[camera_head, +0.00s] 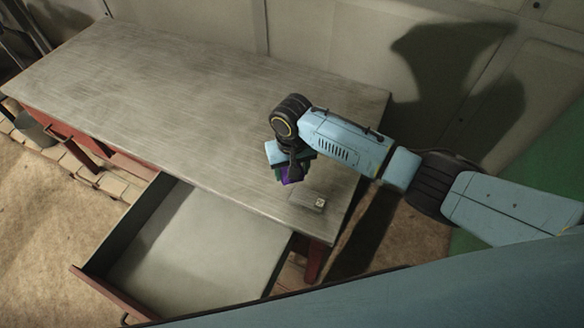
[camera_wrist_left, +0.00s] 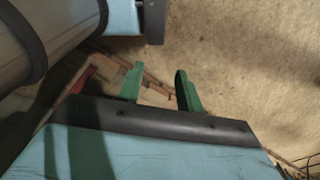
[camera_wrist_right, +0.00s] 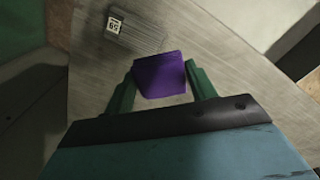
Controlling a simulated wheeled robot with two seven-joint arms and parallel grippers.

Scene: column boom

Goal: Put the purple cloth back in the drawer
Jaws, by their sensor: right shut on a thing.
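The purple cloth (camera_wrist_right: 160,76) is between the green fingers of my right gripper (camera_wrist_right: 162,85) in the right wrist view. In the head view a small part of the cloth (camera_head: 291,175) shows below the right gripper (camera_head: 285,173), over the table near its front right. The gripper is shut on it. The drawer (camera_head: 185,250) is pulled out at the table's front and looks empty. My left gripper (camera_wrist_left: 160,90) shows only in the left wrist view, with its green fingers apart and nothing between them, above the floor.
A small grey block with a label (camera_head: 308,201) lies on the table near its front right corner; its label reads 59 in the right wrist view (camera_wrist_right: 134,35). The rest of the table top (camera_head: 180,90) is clear. Another drawer handle (camera_head: 75,148) is at the left.

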